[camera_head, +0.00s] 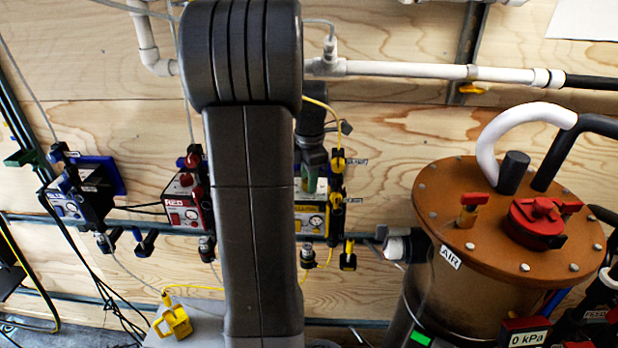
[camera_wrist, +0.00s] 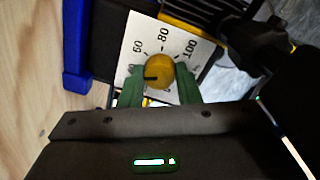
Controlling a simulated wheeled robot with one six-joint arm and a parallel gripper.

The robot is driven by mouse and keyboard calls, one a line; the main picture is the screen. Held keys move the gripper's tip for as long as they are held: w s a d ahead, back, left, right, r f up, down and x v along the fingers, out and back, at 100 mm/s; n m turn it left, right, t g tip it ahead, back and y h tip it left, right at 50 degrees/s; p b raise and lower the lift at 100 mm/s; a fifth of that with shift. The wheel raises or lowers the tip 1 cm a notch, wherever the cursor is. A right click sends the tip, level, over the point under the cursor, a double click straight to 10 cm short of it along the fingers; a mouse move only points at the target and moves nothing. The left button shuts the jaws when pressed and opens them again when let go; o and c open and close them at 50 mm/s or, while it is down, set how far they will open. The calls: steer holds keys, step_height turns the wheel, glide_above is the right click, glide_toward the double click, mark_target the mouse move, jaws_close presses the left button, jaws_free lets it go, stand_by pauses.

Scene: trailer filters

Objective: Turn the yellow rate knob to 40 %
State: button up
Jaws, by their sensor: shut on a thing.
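The yellow rate knob (camera_wrist: 159,70) sits on a white dial plate (camera_wrist: 150,30) in the wrist view. The numbers 60, 80 and 100 show around it. A black pointer mark on the knob points left, slightly downward. My gripper (camera_wrist: 160,80) has a green finger on each side of the knob and is shut on it. The left finger partly covers a number at the left, so I cannot read it fully. In the head view, my gripper (camera_head: 312,172) is at the yellow-labelled pump (camera_head: 312,219), partly behind my arm; the knob is hidden there.
A red pump (camera_head: 185,204) and a blue pump (camera_head: 72,207) are on the wall to the left. A brown-lidded tank (camera_head: 450,195) stands at the right. White pipe (camera_head: 415,70) runs above. A yellow jug-like object (camera_head: 172,321) is at lower left.

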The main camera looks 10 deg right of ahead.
steer(key=shift+r, duration=0.1)
steer(key=o, duration=1)
